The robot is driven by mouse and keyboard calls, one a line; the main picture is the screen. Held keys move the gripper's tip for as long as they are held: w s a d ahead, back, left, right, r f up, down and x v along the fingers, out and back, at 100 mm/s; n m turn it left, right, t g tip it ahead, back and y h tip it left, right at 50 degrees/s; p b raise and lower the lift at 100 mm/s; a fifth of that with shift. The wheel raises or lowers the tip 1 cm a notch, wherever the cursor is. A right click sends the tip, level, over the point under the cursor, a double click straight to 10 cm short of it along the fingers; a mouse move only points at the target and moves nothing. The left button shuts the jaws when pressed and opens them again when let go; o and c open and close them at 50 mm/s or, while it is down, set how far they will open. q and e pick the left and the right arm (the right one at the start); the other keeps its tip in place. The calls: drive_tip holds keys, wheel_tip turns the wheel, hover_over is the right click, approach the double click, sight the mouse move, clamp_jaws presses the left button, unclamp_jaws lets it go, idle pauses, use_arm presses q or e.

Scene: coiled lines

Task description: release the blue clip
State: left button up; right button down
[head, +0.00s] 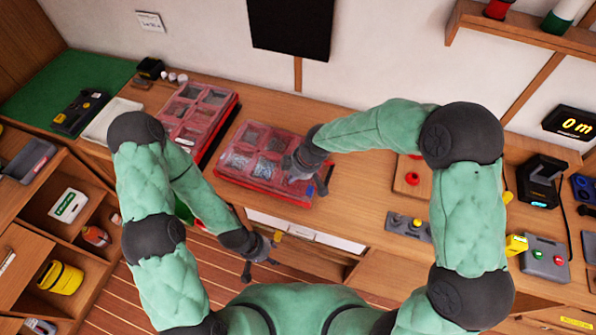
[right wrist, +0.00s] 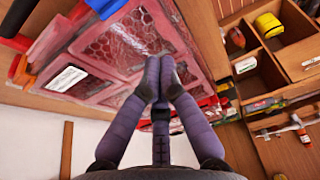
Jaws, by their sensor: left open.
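A red case with a clear lid (head: 228,176) lies on the bench at the middle of the head view, with compartments of small parts under the lid. A small blue clip (head: 309,191) shows at its front right edge. A blue piece (right wrist: 105,7) also shows at the top of the right wrist view, at the red rim. My right gripper (head: 307,178) is over the right part of the case; in the right wrist view its fingers (right wrist: 159,75) are together over the lid, apart from the blue piece. My left gripper (head: 266,262) is open and empty, low in front of the bench.
A second red case (head: 196,112) lies to the left, near a white tray (head: 110,122) and a green mat (head: 32,95). A wooden board with a red knob (head: 411,178) lies to the right. Open shelves (head: 75,235) stand at left. Bare bench (head: 362,200) lies right of the case.

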sight(299, 189)
drive_tip(key=x, duration=0.3)
drive_tip(key=d, duration=0.1)
drive_tip(key=s+d, duration=0.1)
drive_tip(key=shift+d, duration=0.4)
drive_tip(key=shift+s+d, duration=0.15)
drive_tip(key=shift+d, duration=0.3)
